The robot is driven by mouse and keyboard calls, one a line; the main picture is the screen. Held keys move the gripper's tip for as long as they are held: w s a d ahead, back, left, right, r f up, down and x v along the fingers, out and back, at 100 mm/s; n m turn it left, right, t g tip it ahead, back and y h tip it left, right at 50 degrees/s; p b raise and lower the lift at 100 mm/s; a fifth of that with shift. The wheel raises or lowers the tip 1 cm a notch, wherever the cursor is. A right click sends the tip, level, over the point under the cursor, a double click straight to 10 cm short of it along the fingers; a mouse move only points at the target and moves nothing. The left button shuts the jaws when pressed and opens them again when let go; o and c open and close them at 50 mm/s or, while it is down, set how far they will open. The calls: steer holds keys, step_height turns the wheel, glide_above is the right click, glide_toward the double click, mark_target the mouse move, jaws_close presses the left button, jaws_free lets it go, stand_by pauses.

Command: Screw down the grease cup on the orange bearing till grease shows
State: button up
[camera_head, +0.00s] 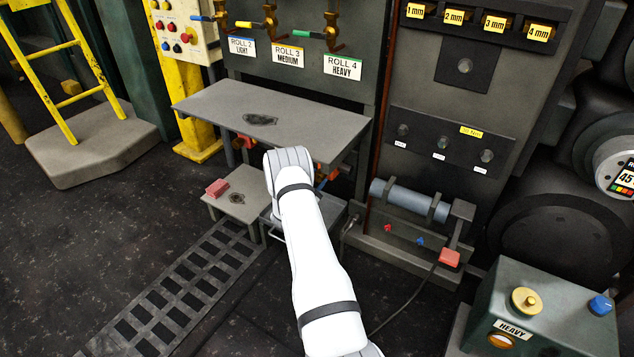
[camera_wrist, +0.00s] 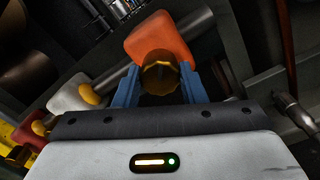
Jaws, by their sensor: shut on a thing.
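In the wrist view the orange bearing (camera_wrist: 160,38) is a rounded block on a grey shaft. A brass grease cup (camera_wrist: 160,72) stands out from its near side. My gripper (camera_wrist: 158,86) has its two blue fingers on either side of the cup and is shut on it. The cup's lower part lies in shadow between the fingers. I cannot make out any grease at the bearing. In the head view my white arm reaches under the grey table's front edge and hides the cup; a small orange patch (camera_head: 333,173) shows beside it.
A white bearing (camera_wrist: 68,98) with a yellow cup and a red bearing (camera_wrist: 27,130) sit further left along the shaft. The grey tabletop (camera_head: 290,105) overhangs the work area. A low stool (camera_head: 240,207) with a red block (camera_head: 217,187) stands left of my arm.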

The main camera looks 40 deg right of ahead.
steer(key=shift+m, duration=0.3)
steer(key=o, duration=1)
steer(key=p+v, duration=0.2)
steer(key=v, duration=0.5)
steer(key=shift+a, duration=0.35)
steer(key=shift+s, duration=0.15)
